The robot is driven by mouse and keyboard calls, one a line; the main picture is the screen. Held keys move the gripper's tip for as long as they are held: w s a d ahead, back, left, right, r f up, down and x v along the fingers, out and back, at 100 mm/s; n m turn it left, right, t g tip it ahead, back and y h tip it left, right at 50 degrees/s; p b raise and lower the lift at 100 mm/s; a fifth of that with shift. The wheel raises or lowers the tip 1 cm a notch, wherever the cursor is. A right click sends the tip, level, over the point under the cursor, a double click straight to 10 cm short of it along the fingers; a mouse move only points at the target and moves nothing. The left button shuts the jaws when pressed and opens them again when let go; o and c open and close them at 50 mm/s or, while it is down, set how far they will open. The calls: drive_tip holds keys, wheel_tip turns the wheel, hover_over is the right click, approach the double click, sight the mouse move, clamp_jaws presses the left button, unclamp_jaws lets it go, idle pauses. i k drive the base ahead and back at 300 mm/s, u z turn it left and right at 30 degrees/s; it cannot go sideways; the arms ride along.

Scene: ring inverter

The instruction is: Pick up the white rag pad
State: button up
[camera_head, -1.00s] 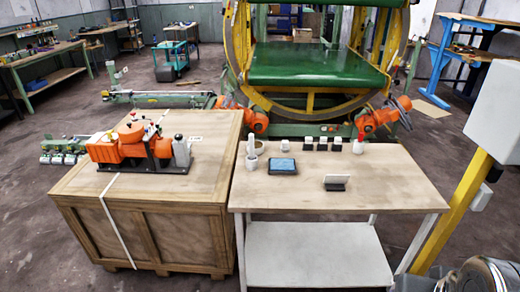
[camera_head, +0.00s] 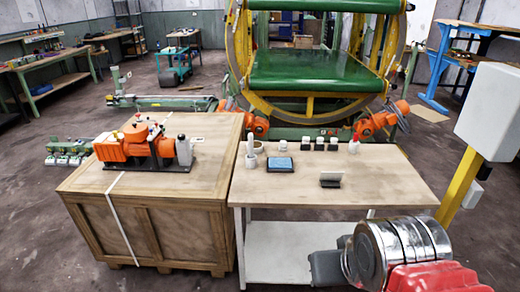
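No white pad can be told for sure. On the wooden table (camera_head: 380,185) a small white item (camera_head: 283,146) stands behind a blue-topped dark tray (camera_head: 280,164). Several small dark blocks with white tops, one being this block (camera_head: 320,143), stand in a row to its right. Any of these white pieces is too small to name as the rag pad. Part of my arm, silver and red, shows at the lower right, in front of the table's right front corner. My gripper's fingers are not in view.
A white upright cylinder (camera_head: 251,150), a red-topped white bottle (camera_head: 355,143) and a black stand (camera_head: 331,180) are on the table. A wooden crate (camera_head: 150,225) with an orange machine (camera_head: 145,147) stands left. A yellow post (camera_head: 462,185) stands right. The table's front is mostly clear.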

sight(283, 148)
drive_tip(key=u, duration=0.15)
drive_tip(key=i, duration=1.5)
drive_tip(key=u, duration=0.05)
